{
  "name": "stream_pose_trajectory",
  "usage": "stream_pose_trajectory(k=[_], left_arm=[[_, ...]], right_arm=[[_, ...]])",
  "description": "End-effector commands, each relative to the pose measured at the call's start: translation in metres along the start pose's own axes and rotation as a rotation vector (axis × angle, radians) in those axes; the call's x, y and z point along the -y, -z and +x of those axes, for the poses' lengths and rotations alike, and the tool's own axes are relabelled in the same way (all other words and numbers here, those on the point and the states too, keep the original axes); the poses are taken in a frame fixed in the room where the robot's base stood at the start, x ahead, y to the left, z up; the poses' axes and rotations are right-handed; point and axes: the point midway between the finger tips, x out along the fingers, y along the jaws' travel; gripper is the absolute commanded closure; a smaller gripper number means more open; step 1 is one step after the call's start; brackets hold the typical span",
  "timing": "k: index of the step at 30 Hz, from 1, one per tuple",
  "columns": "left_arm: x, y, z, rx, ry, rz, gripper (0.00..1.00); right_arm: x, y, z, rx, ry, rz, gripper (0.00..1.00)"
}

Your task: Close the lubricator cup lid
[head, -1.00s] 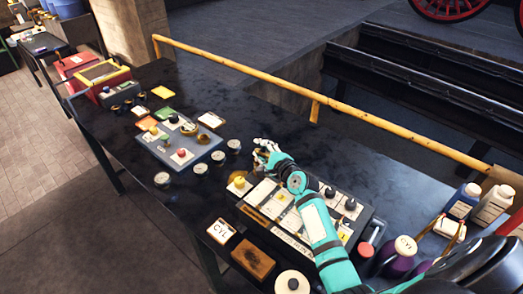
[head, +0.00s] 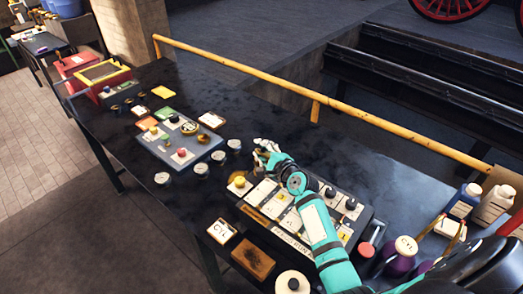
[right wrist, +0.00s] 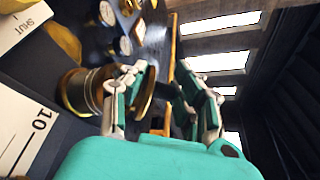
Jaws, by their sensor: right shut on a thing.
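The lubricator cup (right wrist: 84,90) is a round brass cup in the right wrist view, at the back left corner of the labelled board (head: 246,209). Its brass lid (right wrist: 148,92) shows as a thin disc edge beside the cup, between my fingers, apart from the cup's far side. My right gripper (head: 265,153) is at the cup in the head view, and its fingers (right wrist: 160,98) are shut on the lid. In the head view the hand mostly hides the cup and lid. My left gripper is not in view.
A grey-blue tray (head: 150,150) with knobs and several small round pots (head: 201,170) stand left of the board. Bottles (head: 491,204) and a purple can (head: 402,262) stand at the right. A yellow rail (head: 235,75) runs behind. The table behind the hand is clear.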

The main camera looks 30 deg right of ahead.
Motion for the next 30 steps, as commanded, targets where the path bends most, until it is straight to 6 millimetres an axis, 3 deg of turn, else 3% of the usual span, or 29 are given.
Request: stream_pose_trajectory(k=[20, 21, 25, 30], left_arm=[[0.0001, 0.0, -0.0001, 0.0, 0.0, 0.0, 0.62], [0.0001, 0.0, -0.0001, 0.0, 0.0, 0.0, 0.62], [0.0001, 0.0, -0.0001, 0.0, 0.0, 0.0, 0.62], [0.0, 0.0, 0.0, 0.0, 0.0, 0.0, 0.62]], right_arm=[[0.0032, -0.0002, 0.0001, 0.0, 0.007, -0.002, 1.0], [0.0032, -0.0003, 0.0001, 0.0, 0.007, -0.002, 0.7], [0.0025, -0.0002, 0.0001, 0.0, 0.006, -0.001, 0.55], [0.0013, -0.0001, 0.0, 0.0, 0.003, -0.001, 0.55]])
